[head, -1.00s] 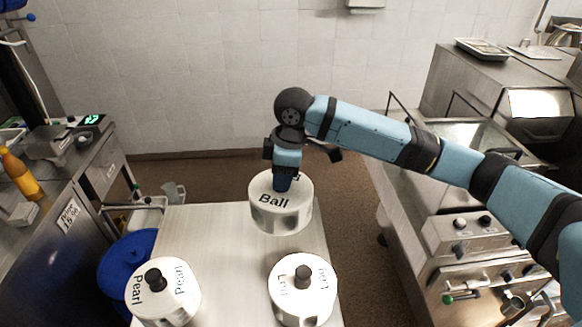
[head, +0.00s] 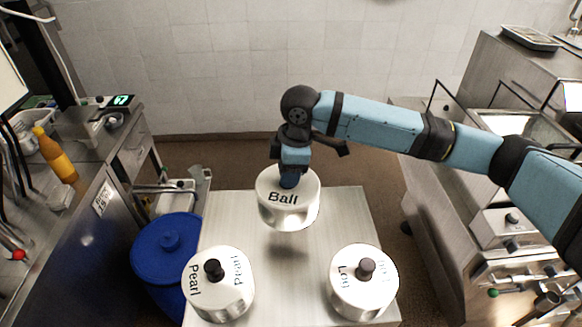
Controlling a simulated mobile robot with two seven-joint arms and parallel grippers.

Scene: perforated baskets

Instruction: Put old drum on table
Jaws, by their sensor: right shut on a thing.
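My right gripper (head: 289,178) is shut on the knob of a white drum labelled "Ball" (head: 289,214). The drum is upright and held above the far middle part of the metal table (head: 232,232). A dark shadow lies on the table top below it. A "Pearl" drum (head: 235,298) with a dark knob stands at the table's near left. A "Log" drum (head: 350,295) with a dark knob stands at the near right. My left gripper is not in view.
A blue lidded barrel (head: 165,255) stands left of the table. A counter with an orange bottle (head: 57,158) is further left. Steel kitchen units (head: 450,215) stand on the right. Bare table top lies between and behind the two standing drums.

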